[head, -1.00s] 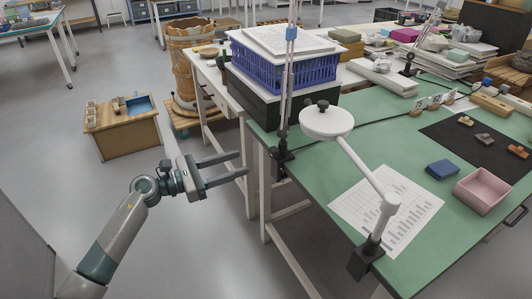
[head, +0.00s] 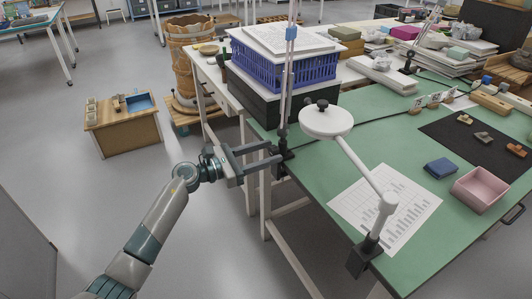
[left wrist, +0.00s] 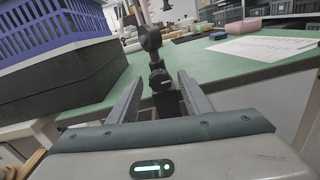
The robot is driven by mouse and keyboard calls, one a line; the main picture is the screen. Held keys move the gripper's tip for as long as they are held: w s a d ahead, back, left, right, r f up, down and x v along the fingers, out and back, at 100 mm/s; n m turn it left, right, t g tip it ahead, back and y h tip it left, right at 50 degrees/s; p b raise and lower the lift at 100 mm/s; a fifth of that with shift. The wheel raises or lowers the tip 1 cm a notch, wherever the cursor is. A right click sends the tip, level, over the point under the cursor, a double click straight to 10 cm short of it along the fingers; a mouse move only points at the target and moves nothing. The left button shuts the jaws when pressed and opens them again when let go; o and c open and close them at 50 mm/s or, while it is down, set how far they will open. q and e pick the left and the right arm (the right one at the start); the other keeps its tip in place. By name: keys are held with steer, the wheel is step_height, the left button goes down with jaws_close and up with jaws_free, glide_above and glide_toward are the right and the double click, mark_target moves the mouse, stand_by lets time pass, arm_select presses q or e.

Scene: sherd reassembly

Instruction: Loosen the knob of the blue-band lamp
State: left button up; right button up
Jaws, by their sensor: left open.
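The blue-band lamp's thin upright arm (head: 287,85) carries a blue band (head: 291,33) and rises out of the top of the head view. Its black clamp (head: 283,158) grips the table's left edge. In the left wrist view a black knob (left wrist: 160,79) shows on the clamp, below a round black joint (left wrist: 151,39). My left gripper (head: 275,153) is open at the clamp, its fingers pointing right. In the left wrist view my left gripper (left wrist: 160,92) has the knob between its fingers, with gaps on both sides. My right gripper is not in view.
A white lamp (head: 326,122) with a black clamp (head: 364,257) stands nearby on the green table (head: 310,180). A blue crate (head: 283,66) on a black box sits behind the blue-band lamp. A printed sheet (head: 372,205) and pink box (head: 480,190) lie further right.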

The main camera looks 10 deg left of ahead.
arm_select(q)
steer(key=c, duration=1.1)
steer(key=shift+o, duration=0.2)
steer(key=shift+r+n+p, duration=0.1)
steer(key=shift+n+p, duration=0.35)
steer(key=shift+n, duration=0.35)
steer(key=shift+n+p, duration=0.45)
steer(key=shift+n, duration=0.85)
steer(key=o, duration=1.1)
steer(key=shift+c, duration=0.2)
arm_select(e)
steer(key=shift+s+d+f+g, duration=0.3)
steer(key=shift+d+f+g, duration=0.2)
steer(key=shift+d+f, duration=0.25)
